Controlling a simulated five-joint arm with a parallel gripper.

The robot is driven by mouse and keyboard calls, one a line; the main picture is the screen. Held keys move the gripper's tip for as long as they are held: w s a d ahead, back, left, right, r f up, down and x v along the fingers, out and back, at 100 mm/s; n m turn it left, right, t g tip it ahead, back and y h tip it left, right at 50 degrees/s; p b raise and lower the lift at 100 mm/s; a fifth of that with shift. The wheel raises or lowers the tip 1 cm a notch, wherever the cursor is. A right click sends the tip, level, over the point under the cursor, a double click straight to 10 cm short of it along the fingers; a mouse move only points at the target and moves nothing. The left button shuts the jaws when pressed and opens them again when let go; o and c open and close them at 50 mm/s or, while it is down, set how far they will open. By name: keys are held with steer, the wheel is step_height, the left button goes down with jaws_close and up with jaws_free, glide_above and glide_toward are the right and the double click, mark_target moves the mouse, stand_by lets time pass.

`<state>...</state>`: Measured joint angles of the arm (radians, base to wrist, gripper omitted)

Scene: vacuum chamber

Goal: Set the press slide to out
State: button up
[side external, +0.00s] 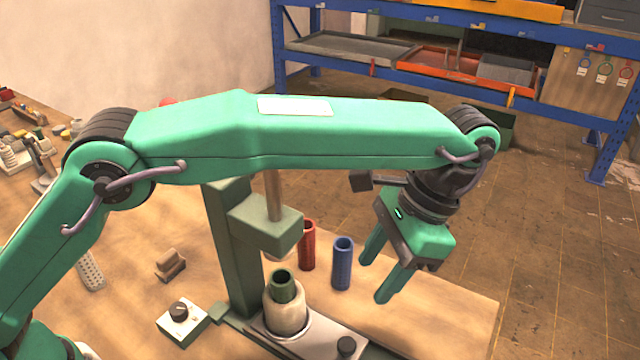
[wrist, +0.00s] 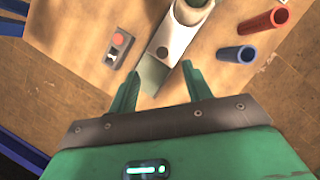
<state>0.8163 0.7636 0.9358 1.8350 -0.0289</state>
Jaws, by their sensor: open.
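The press (side external: 233,240) is a green column with a head and a metal rod on the wooden bench.
A red tube (side external: 307,246) and a blue tube (side external: 342,264) stand right of the press. A control box (side external: 182,322) with a black knob is left of it. A small brown block (side external: 170,265) lies further left. The bench's right end is bare.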

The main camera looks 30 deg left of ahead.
glide_toward(348, 343)
steer(key=shift+s+a+f, duration=0.1)
steer(key=shift+f, duration=0.3)
steer(key=shift+x, duration=3.85)
jaws_close()
